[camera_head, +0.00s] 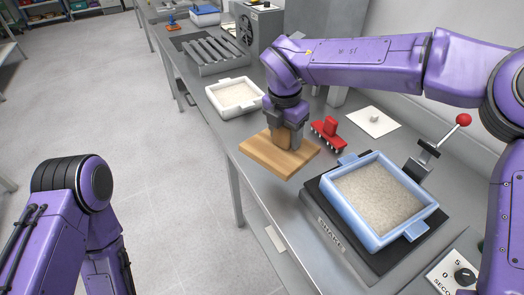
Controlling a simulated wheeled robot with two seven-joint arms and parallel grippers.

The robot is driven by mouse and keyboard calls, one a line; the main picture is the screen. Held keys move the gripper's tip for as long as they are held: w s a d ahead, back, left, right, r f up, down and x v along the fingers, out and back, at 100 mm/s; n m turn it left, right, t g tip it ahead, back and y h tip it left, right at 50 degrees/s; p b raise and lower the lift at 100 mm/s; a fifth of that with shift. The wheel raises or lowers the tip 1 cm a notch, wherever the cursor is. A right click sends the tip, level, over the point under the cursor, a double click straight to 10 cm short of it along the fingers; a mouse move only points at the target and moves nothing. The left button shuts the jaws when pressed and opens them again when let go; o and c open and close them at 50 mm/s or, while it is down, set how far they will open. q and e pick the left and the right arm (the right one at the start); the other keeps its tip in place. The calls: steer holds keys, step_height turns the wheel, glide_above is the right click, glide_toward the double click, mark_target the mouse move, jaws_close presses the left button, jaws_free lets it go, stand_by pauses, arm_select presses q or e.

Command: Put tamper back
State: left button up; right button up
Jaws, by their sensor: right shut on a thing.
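The tamper (272,156) is a flat wooden board with a rounded wooden grip on top. My right gripper (288,138) is over the board and shut on the grip, which it partly hides. The tamper is at the left edge of the steel bench, left of the blue tray. I cannot tell whether its underside touches the bench. My left arm comes in at the lower left, and its gripper is out of view.
A blue tray (346,172) of pale grains sits on a black shaker base (318,212). A red roller tool (328,134), a white plate with a knob (373,122) and a white tray of grains (222,86) are on the bench (226,133). A red-knobbed lever stands at right.

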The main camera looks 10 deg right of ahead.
steer(key=w+d+f+t+h+b, duration=0.15)
steer(key=w+f+b, duration=0.25)
steer(key=w, duration=0.5)
steer(key=shift+n, duration=0.3)
steer(key=f+p, duration=0.1)
steer(key=f, duration=0.8)
steer(key=shift+w+d+f+p, duration=0.15)
steer(key=shift+d+p, duration=0.05)
steer(key=shift+p, duration=0.2)
steer(key=shift+f, duration=0.3)
steer(key=o, duration=1.4)
steer(key=shift+r, duration=0.3)
steer(key=b+v, duration=0.1)
steer(key=v, duration=1.1)
steer(key=shift+w+d+b, duration=0.1)
steer(key=shift+b, duration=0.3)
